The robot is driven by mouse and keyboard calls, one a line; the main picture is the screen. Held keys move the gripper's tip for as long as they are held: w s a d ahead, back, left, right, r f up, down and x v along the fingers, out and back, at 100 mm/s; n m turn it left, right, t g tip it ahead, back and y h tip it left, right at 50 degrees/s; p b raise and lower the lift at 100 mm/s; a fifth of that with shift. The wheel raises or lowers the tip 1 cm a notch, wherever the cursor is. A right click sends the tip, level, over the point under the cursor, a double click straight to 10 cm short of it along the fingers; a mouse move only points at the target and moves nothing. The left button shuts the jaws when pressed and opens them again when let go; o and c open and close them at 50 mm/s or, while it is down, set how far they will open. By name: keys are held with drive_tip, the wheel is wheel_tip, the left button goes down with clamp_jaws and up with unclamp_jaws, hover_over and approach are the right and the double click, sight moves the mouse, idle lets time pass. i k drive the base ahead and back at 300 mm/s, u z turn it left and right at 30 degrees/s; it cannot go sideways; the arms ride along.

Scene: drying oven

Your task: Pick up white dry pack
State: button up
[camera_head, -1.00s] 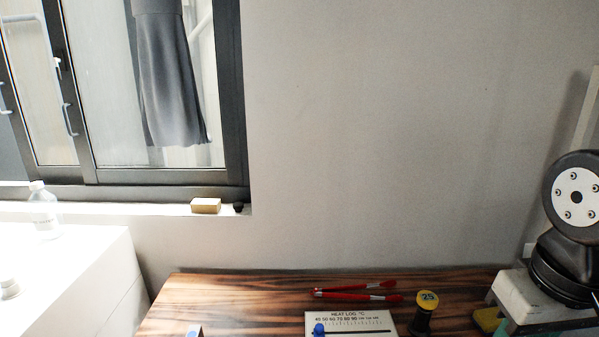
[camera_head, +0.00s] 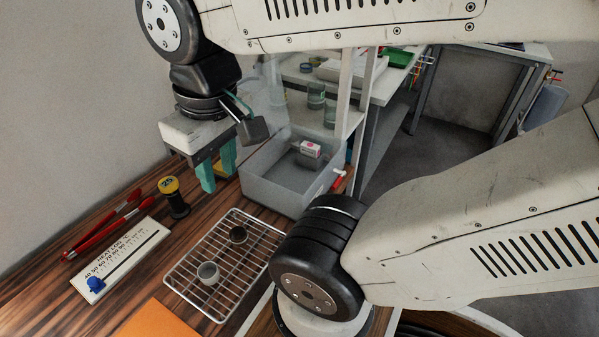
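A small white pack with a pink mark (camera_head: 311,149) sits inside a translucent grey bin (camera_head: 262,182), toward its back. A grey item shows just beneath it. I take this to be the white dry pack, but its print is too small to read. My gripper (camera_head: 217,172) hangs to the left of the bin, above the wooden table, pointing down. Its two teal fingers are apart, and I see nothing held between them. A yellow thing shows behind the fingers.
A wire rack (camera_head: 226,262) with two small cups stands in front of the bin. A heat-log board (camera_head: 125,258), red-handled tools (camera_head: 103,227) and a yellow-topped black weight (camera_head: 174,197) lie left. A post (camera_head: 346,95) rises behind the bin. An orange sheet (camera_head: 157,321) is at the front.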

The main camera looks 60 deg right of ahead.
sight(308, 149)
drive_tip(key=z, duration=0.05)
drive_tip(key=k, duration=0.45)
drive_tip(key=z, duration=0.7)
drive_tip(key=i, duration=0.15)
drive_tip(key=z, duration=0.45)
